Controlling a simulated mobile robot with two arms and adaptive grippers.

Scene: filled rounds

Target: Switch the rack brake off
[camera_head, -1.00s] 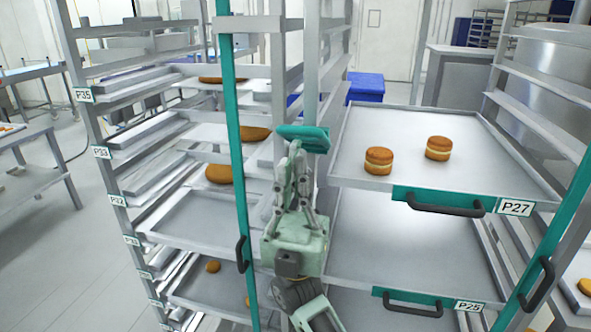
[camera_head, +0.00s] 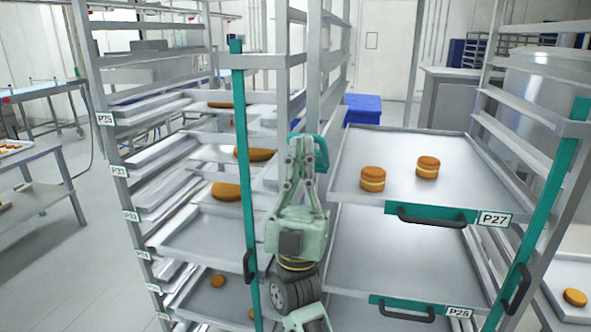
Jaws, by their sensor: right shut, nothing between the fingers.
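A teal lever (camera_head: 322,156), which looks like the rack brake, is at the gap between the left rack (camera_head: 248,62) and the right rack (camera_head: 574,128). It shows as a curved piece behind and to the right of my fingertips; its mount is hidden. My right gripper (camera_head: 302,146) comes up from below, shut and empty, with its tips at the lever. I cannot tell whether they touch it. My left gripper is not in view.
A tray labelled P27 (camera_head: 350,190) with two filled rounds (camera_head: 400,174) sticks out close on the right. A teal upright (camera_head: 246,180) with a black handle stands close on the left. Floor (camera_head: 95,270) is open at far left.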

